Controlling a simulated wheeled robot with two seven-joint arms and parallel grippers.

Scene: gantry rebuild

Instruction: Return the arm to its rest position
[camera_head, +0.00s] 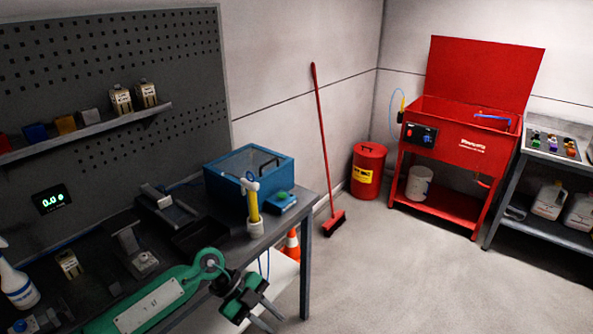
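My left arm, green with a pale plate, reaches in from the bottom left, in front of the workbench (262,240). My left gripper (276,325) is at the bottom centre, past the bench's front edge and pointing down to the right. Its two grey fingers are apart with nothing seen between them. The fingertips are close to the bottom edge of the picture. My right arm and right gripper are not in view.
On the bench are a blue lidded box (222,190), a yellow-handled tool (253,208) and a spray bottle (17,287). An orange cone (292,246) stands beside the bench. A red parts washer (460,150) stands at the back. The floor at centre right is clear.

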